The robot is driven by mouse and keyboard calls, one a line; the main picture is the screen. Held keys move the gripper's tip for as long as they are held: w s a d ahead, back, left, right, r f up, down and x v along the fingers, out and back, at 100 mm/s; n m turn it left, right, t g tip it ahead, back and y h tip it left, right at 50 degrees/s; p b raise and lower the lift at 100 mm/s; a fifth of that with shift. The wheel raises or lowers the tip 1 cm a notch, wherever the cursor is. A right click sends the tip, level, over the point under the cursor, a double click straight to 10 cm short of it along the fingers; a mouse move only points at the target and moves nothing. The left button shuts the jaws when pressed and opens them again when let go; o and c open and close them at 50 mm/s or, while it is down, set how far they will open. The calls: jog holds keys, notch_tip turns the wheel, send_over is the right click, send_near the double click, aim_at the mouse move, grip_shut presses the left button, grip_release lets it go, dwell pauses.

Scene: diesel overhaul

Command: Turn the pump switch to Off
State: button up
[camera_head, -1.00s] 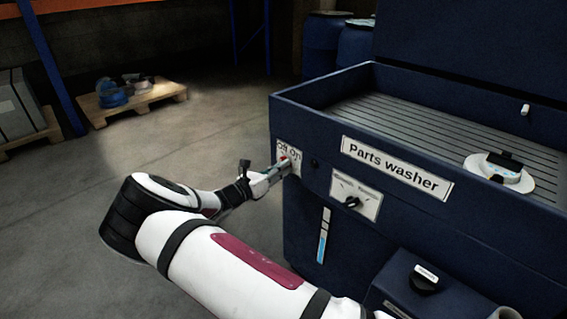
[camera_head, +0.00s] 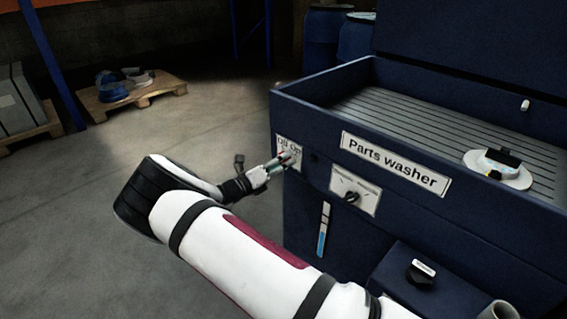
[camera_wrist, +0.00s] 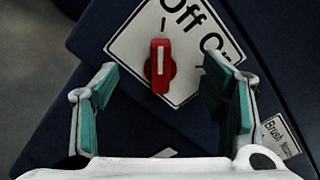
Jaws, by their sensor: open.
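The pump switch is a red knob (camera_wrist: 160,68) with a white line, on a white plate (camera_wrist: 127,45) marked Off and On. The plate appears tilted in the wrist view. The knob's white line points up in that view, toward the tick by Off and away from On. My gripper (camera_wrist: 165,88) is open, one teal-padded finger on each side of the knob, with visible gaps and no contact seen. In the head view my gripper (camera_head: 283,162) is at the plate (camera_head: 292,146) on the washer's left corner and hides the knob.
The blue parts washer (camera_head: 330,124) fills the right side. A black selector dial (camera_head: 352,197) on a white plate is right of the switch. A white round item (camera_head: 498,170) lies on the grated top. The floor left of the washer is open; a pallet (camera_head: 130,100) lies farther back.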

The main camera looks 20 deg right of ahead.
jog(key=shift+a, duration=0.1)
dwell(0.4)
jog(key=v, duration=0.6)
jog(key=shift+s+a+p, duration=0.25)
jog(key=shift+a+p, duration=0.05)
jog(key=s+d+r+m+g+y, duration=0.3)
jog(key=s+d+r+m+g, duration=0.2)
jog(key=s+d+r+m, duration=0.35)
jog(key=s+d+r+m+g+y, duration=0.4)
jog(key=s+d+r+m+g, duration=0.15)
jog(key=s+r+m, duration=0.45)
jog(key=s+a+r+m+t+y, duration=0.1)
jog(key=s+a+r+m+y, duration=0.3)
jog(key=s, duration=0.6)
jog(key=s+f+m+t+y, duration=0.1)
jog(key=s+m+y, duration=0.1)
jog(key=s+m, duration=0.65)
jog(key=s+a+r+m+y, duration=0.2)
jog(key=s, duration=1.1)
notch_tip(320, 180, up, 20)
jog(key=t+p, duration=0.3)
jog(key=p, duration=1.5)
jog(key=shift+w+a+r+t+y+p, duration=0.15)
jog(key=shift+w+a+t+y+p, duration=0.05)
jog(key=shift+a+t+y+p, duration=0.15)
